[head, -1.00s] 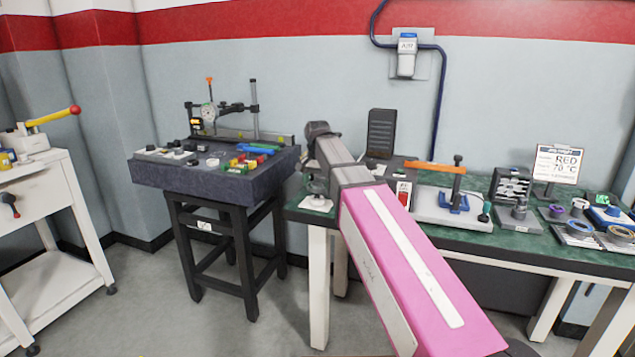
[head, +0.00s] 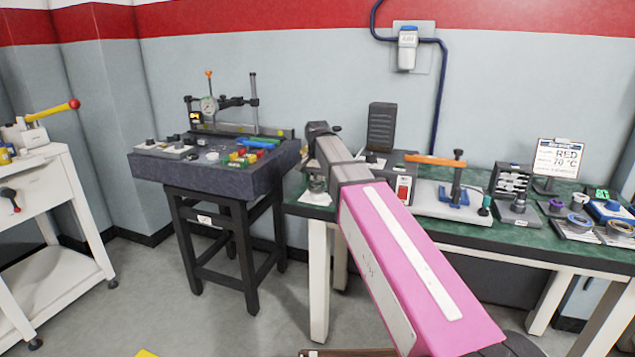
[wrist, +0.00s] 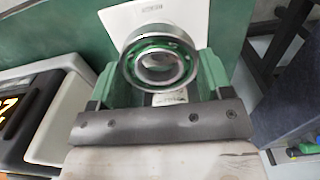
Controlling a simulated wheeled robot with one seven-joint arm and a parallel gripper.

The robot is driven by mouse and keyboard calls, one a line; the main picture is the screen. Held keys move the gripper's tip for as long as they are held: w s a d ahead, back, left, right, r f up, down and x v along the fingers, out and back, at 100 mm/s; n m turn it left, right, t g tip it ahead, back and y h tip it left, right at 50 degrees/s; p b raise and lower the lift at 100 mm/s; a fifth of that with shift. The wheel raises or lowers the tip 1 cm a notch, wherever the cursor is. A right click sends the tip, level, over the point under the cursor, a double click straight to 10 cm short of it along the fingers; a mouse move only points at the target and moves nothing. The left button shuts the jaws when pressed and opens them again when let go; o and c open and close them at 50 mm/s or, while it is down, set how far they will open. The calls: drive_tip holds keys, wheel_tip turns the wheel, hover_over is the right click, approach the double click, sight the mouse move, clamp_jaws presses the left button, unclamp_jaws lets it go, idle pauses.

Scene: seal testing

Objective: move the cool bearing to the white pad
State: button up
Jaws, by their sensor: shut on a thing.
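A steel ring bearing with a green inner band (wrist: 160,62) is between the two green fingers of my gripper (wrist: 158,78) in the wrist view. The fingers are shut on it. The white pad (wrist: 186,16) lies on the green table top behind the bearing. In the head view my gripper (head: 317,178) is at the table's left end, over the white pad (head: 318,198). The bearing is too small there to make out clearly. I cannot tell whether it touches the pad.
A device with a red switch (head: 403,189) stands right of my gripper. A white fixture with an orange lever (head: 436,160) and a sign reading RED 70 °C (head: 557,158) are farther right. A dark granite table (head: 215,178) stands to the left, across a gap.

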drive_tip(key=shift+f, duration=0.5)
idle(0.4)
drive_tip(key=o, duration=1.1)
drive_tip(key=shift+r, duration=4)
